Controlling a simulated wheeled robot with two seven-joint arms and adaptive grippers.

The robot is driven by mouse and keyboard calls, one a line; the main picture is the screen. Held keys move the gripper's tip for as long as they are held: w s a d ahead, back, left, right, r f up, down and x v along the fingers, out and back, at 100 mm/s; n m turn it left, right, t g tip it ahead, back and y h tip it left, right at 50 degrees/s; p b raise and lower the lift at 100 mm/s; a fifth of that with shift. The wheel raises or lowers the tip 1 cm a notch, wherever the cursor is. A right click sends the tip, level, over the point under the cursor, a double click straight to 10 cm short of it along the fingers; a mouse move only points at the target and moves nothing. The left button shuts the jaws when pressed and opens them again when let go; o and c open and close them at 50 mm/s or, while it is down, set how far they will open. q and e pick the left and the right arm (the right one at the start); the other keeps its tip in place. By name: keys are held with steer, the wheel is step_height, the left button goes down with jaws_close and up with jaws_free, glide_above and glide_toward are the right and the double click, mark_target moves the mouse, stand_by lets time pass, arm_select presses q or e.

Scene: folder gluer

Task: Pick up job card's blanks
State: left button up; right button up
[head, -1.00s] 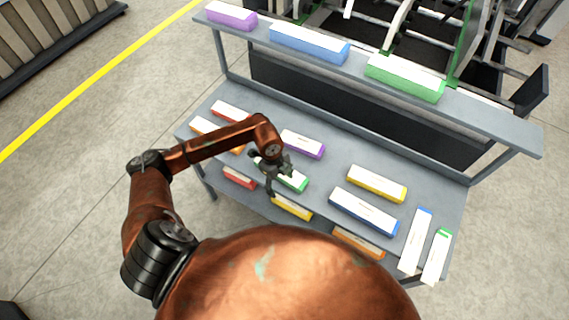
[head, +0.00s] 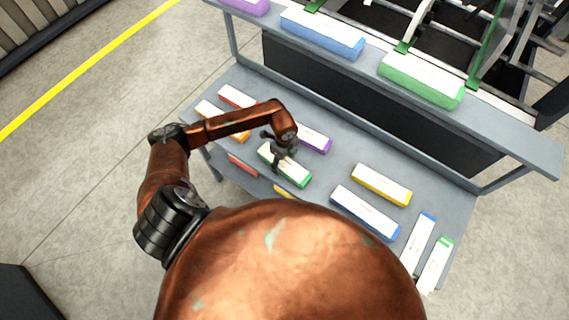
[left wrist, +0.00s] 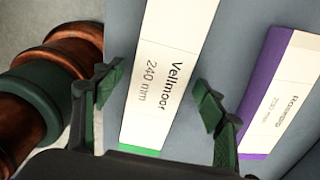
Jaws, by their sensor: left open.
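A green-edged stack of white blanks (head: 286,170) lies on the lower shelf, partly behind my left gripper. My left gripper (head: 279,158) is open above it in the head view. In the left wrist view a white stack printed "Vellmoor 240 mm" (left wrist: 168,65), with a green end, lies between the two open fingers of the gripper (left wrist: 157,102). The fingers stand on either side of it; I cannot tell how high above. A purple-edged stack (head: 315,138) lies beside it and also shows in the left wrist view (left wrist: 283,98). I cannot make out which item is the job card. My right gripper is out of view.
Yellow (head: 382,184), blue (head: 365,211), orange (head: 226,122) and red (head: 238,98) stacks lie on the same grey shelf. Two narrow white pieces (head: 418,243) lie at its right end. Above are a blue (head: 322,33) and a green block (head: 422,80).

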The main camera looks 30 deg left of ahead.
arm_select(q)
steer(key=shift+f, duration=0.45)
steer(key=c, duration=1.6)
